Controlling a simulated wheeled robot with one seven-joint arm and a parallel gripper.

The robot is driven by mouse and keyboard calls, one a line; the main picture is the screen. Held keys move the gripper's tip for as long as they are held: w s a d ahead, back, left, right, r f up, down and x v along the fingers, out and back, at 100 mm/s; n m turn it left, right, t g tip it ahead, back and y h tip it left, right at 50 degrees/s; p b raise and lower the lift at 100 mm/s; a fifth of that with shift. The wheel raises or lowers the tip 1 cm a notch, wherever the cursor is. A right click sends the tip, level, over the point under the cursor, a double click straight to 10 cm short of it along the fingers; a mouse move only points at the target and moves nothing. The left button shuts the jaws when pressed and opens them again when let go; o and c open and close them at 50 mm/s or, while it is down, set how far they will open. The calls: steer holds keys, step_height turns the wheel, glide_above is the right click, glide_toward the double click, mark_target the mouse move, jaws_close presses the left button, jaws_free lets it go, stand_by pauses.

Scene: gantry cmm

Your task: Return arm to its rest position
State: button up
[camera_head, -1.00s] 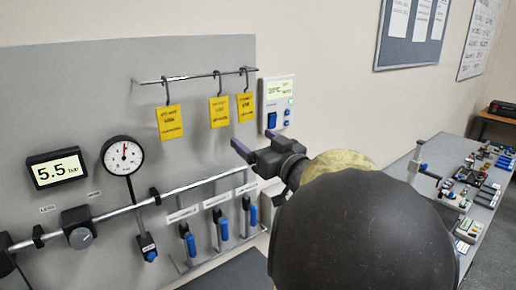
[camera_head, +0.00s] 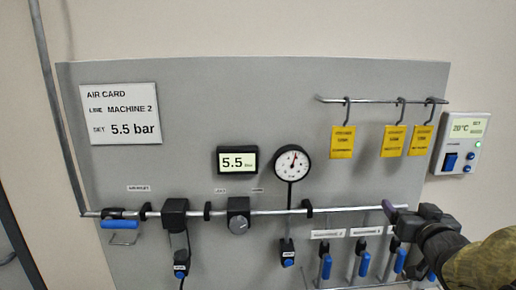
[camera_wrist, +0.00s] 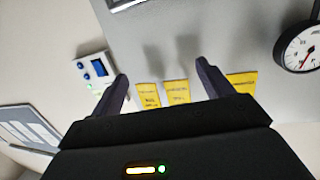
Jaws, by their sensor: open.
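My gripper (camera_head: 408,238) is at the right edge of the head view, in front of the lower right part of the grey air panel (camera_head: 200,180). My arm runs out of the picture at the right behind it. In the wrist view my gripper (camera_wrist: 162,75) has its two dark fingers spread apart with nothing between them. Yellow tags (camera_wrist: 177,92) show beyond the fingers, hanging on the panel. The gripper hides part of the blue-handled valves at the right of the panel.
The panel carries a rail (camera_head: 270,211), a round gauge (camera_head: 291,163), a 5.5 bar display (camera_head: 238,161), a regulator knob (camera_head: 238,223) and an air card (camera_head: 120,113). A white thermostat box (camera_head: 461,143) is on the wall at right. Space before the panel's left is clear.

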steer(key=s+a+f+g, duration=0.2)
steer(key=a+f+g, duration=0.6)
steer(key=f, duration=0.7)
steer(key=s+a+f+n+g+y, duration=0.2)
steer(key=s+a+f+g, duration=0.3)
steer(key=s+a+f, duration=0.4)
steer(key=s+a, duration=0.2)
steer(key=s, duration=0.1)
steer(key=shift+a+g+y, duration=0.25)
steer(key=shift+g+y, duration=0.05)
steer(key=shift+g, duration=0.1)
